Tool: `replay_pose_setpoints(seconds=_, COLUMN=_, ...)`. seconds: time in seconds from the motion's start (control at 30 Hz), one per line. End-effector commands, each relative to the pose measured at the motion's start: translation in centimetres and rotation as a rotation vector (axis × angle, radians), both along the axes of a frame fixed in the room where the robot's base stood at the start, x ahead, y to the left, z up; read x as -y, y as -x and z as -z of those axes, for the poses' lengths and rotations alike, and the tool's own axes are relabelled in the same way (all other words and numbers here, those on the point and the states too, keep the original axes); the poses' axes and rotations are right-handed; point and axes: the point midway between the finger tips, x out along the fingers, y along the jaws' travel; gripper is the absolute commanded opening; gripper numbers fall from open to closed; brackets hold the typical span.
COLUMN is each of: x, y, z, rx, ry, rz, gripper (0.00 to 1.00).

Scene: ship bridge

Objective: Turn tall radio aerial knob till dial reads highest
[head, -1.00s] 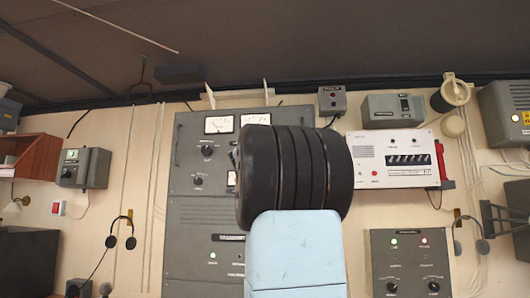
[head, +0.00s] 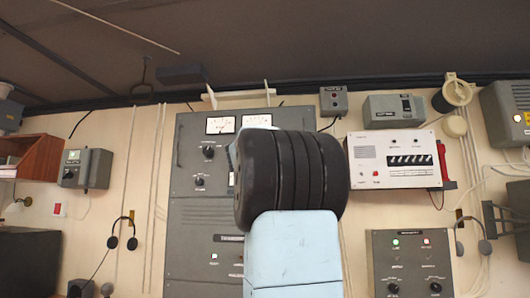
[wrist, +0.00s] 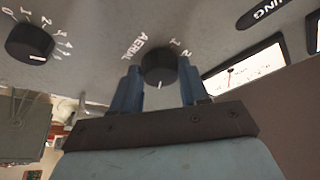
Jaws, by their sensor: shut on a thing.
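The tall grey radio cabinet (head: 190,235) stands in the middle of the head view. In the wrist view, the black AERIAL knob (wrist: 157,62) sits between the two blue fingers of my gripper (wrist: 159,70), which is shut on it. The knob's white pointer line faces down in the picture, away from the printed numbers. A white-faced dial (wrist: 245,68) with a thin needle lies right of the knob; its reading is too small to tell. In the head view my arm hides the knob and my gripper. Two meters (head: 219,125) show at the cabinet's top.
Another black knob (wrist: 30,44) with numbers is left of my gripper in the wrist view. A white panel (head: 393,160) with a red handset (head: 441,160) and a grey box (head: 411,262) are on the wall right of my arm.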

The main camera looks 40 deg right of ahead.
Motion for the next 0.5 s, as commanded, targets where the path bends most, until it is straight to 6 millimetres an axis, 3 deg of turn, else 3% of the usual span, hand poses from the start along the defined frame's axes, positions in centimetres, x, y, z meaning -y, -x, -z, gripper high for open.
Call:
replay_pose_setpoints(seconds=0.3, x=0.06, y=0.02, z=0.04, rx=-0.001, ry=0.0, rz=0.001, gripper=0.7)
replay_pose_setpoints(seconds=0.5, x=0.0, y=0.02, z=0.04, rx=-0.001, ry=0.0, rz=0.0, gripper=0.7)
